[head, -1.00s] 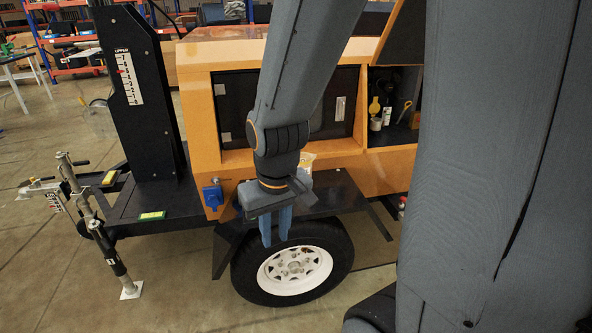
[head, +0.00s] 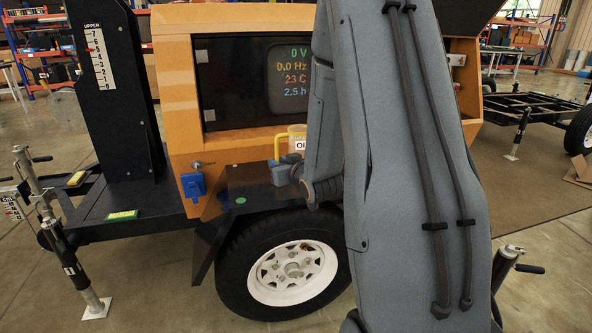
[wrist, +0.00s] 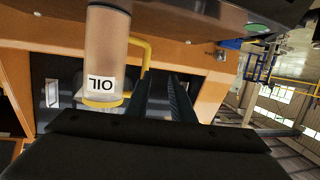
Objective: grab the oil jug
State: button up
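The oil jug (head: 297,139) stands on the trailer's black deck in the head view, partly hidden by my arm. It has a yellow handle on its left and a label partly showing. In the wrist view the jug (wrist: 106,50) appears upside down, clear-brown with a yellow rim, an "OIL" label and its yellow handle (wrist: 148,50) on the right. My gripper (wrist: 160,80) has its two dark fingers apart, close by the handle. The handle's end is near the left finger; I cannot tell whether they touch. In the head view my gripper (head: 282,173) is small, beside the jug's lower part.
The orange trailer cabinet (head: 175,90) with a lit display panel (head: 297,70) rises behind the jug. A blue socket box (head: 193,186) is on its corner. A wheel (head: 290,270) lies below the deck. A black mast (head: 122,100) stands at the left.

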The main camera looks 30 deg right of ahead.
aim_at(278, 155)
jog(key=shift+w+d+f+t+b, duration=0.35)
jog(key=shift+d+f+t+b, duration=0.1)
jog(key=shift+d+f+b, duration=0.15)
jog(key=shift+w+d+f+t+b, duration=0.35)
jog(key=shift+d+f+t+b, duration=0.15)
jog(key=shift+d+b, duration=0.15)
jog(key=shift+w+d+t+b, duration=0.15)
jog(key=shift+d+t+b, duration=0.2)
jog(key=shift+d+b, duration=0.1)
jog(key=shift+w+r, duration=0.1)
jog(key=shift+w, duration=1)
jog(key=shift+w+d+b, duration=0.15)
jog(key=shift+w+d, duration=0.05)
jog(key=shift+w, duration=1.2)
jog(key=shift+w+d+b, duration=0.15)
jog(key=shift+w+d, duration=0.05)
jog(key=shift+w, duration=1.15)
jog(key=shift+c, duration=0.5)
grip_shut()
